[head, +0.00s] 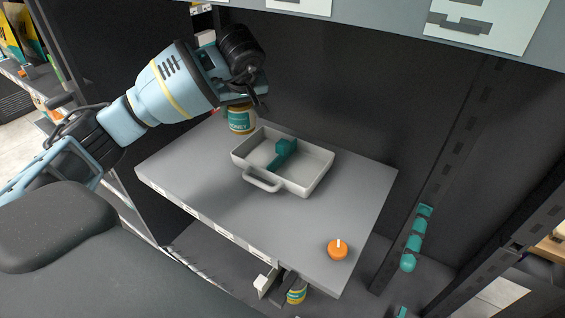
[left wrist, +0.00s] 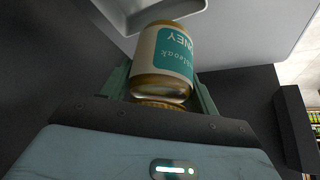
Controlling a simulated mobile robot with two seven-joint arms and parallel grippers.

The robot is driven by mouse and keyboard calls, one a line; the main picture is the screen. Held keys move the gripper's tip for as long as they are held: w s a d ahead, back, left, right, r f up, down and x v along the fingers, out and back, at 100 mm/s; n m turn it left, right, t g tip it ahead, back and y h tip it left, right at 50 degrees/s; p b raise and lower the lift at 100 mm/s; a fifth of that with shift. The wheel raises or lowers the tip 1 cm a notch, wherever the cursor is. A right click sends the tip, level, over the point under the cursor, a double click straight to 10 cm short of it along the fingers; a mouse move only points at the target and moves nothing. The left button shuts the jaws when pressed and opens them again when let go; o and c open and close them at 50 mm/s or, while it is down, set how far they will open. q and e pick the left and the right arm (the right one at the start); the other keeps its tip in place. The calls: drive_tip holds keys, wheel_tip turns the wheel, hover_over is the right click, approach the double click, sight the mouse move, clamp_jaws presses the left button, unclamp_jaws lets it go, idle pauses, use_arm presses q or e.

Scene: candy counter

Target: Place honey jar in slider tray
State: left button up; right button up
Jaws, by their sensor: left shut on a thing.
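The honey jar (head: 240,120) has a white and teal label, and my left gripper (head: 246,102) is shut on it. In the left wrist view the jar (left wrist: 163,62) sits between the two fingers, its lid toward the palm. In the head view the jar is just left of the slider tray (head: 312,183), near the shelf's back edge; I cannot tell whether it touches the shelf. The tray is pale, with a front handle and a teal slider (head: 284,152) inside. Its rim also shows in the left wrist view (left wrist: 150,16). My right gripper is not in view.
The grey shelf (head: 220,205) is clear in front of the tray. An orange knob-like object (head: 338,248) sits at its front right. A dark upright post (head: 440,180) stands to the right. Another jar (head: 296,293) shows below the shelf.

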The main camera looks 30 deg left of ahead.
use_arm(q)
wheel_tip(320, 180, up, 2)
drive_tip(key=n+p, duration=0.1)
hover_over(265, 156)
drive_tip(key=shift+w+f+p, duration=0.1)
drive_tip(key=shift+f+p, duration=0.2)
drive_tip(key=shift+f, duration=4.55)
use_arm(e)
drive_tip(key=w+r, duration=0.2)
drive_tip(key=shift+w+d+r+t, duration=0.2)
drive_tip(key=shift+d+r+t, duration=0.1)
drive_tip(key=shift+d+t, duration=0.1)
use_arm(q)
drive_tip(key=shift+f, duration=0.15)
drive_tip(key=o, duration=1.2)
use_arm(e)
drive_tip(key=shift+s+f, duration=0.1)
use_arm(q)
drive_tip(key=shift+o, duration=0.2)
drive_tip(key=shift+f, duration=0.1)
